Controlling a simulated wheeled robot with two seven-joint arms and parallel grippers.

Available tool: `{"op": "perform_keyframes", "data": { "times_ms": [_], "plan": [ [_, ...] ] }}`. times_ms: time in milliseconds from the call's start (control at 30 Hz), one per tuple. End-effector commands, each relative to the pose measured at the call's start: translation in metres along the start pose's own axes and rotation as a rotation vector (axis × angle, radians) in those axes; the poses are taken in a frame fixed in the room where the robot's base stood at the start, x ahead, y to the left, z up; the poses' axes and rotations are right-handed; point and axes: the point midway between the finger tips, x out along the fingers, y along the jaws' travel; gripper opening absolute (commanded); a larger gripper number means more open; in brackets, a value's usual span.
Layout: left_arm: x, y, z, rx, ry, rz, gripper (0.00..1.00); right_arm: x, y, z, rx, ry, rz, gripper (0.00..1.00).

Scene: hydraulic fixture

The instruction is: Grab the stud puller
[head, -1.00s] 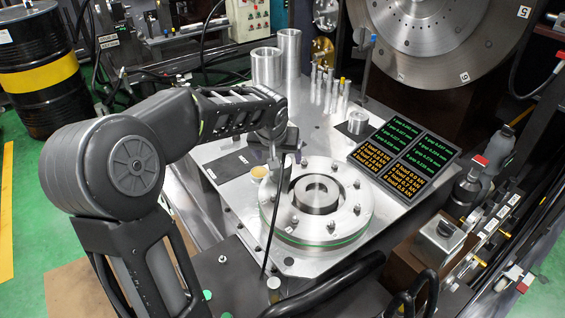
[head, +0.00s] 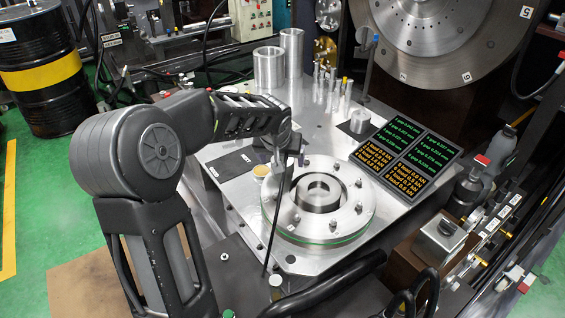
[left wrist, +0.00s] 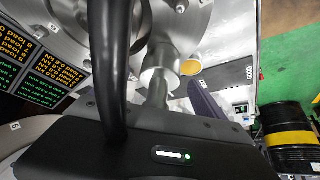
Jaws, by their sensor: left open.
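My left gripper (head: 287,158) is at the end of the arm from the left, above the rear left edge of the round bolted flange (head: 340,228); its fingers are small and partly hidden in the head view. In the left wrist view a bright metal cylinder (left wrist: 160,66) stands just in front of my left gripper, beside the flange (left wrist: 88,14). It may be the stud puller; I cannot tell for sure, nor whether it lies between the fingers. A thick black hose crosses that view and hides part of it. My left gripper is open. My right gripper is not seen.
A yellow-topped cup (head: 261,170) sits left of the flange. Two metal cylinders (head: 268,70) and several slim upright tools (head: 331,88) stand behind it. A dark display panel (head: 405,160) lies to the right. A black drum (head: 45,75) stands on the floor at the far left.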

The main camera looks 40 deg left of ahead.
Motion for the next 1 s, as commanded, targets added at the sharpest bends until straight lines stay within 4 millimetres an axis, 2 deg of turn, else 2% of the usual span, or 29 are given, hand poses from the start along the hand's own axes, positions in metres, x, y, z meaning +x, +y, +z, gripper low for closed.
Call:
{"op": "perform_keyframes", "data": {
  "times_ms": [133,300,867,1000],
  "plan": [
    [0.024,0.000,0.001,0.001,-0.005,-0.001,0.83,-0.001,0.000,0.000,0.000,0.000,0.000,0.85],
    [0.038,0.000,0.000,-0.001,-0.001,0.000,0.83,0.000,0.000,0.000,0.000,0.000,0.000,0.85],
    [0.038,-0.001,0.000,0.000,-0.001,0.000,0.83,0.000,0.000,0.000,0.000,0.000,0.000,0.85],
    [0.038,-0.001,0.000,0.000,-0.001,0.000,0.74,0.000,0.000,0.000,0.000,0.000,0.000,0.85]
  ]
}}
